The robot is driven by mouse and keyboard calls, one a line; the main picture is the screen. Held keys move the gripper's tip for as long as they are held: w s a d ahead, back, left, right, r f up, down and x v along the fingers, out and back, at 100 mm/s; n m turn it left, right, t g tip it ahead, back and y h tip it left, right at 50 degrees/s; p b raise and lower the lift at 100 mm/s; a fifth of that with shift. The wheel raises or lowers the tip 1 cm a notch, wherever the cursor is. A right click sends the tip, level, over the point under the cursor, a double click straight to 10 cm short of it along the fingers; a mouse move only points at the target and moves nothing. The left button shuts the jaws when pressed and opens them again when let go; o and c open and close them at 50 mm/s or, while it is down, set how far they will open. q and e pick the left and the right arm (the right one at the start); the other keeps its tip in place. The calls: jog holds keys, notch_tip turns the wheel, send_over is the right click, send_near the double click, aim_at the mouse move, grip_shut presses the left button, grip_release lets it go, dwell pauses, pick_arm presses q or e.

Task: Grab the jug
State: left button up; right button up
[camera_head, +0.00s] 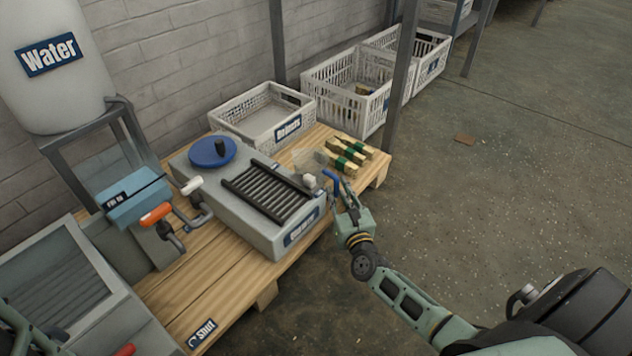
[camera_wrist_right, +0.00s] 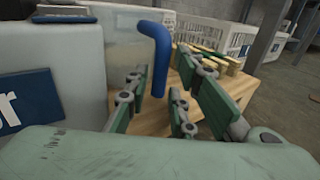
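The jug (camera_head: 309,160) is a clear, see-through container with a blue handle (camera_head: 332,181). It stands at the right end of the grey machine on the wooden pallet. In the right wrist view the jug's clear wall (camera_wrist_right: 128,48) and bent blue handle (camera_wrist_right: 156,58) are close ahead. My right gripper (camera_head: 344,196) is beside the handle. Its fingers (camera_wrist_right: 168,88) are apart, with the handle showing between them in the picture; I cannot tell whether they touch it. Green parts of my left arm (camera_head: 22,328) show at the lower left edge; its finger state is unclear.
The grey machine (camera_head: 285,238) has a blue round lid (camera_head: 212,151) and a dark grille. Green-banded wooden pieces (camera_head: 350,150) lie behind the jug. White crates (camera_head: 262,112) and a grey post (camera_head: 402,70) stand beyond. The floor at right is mostly clear.

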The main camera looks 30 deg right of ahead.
jog(key=shift+w+d, duration=0.1)
jog(key=shift+w, duration=0.5)
grip_shut()
jog(key=shift+r, duration=0.1)
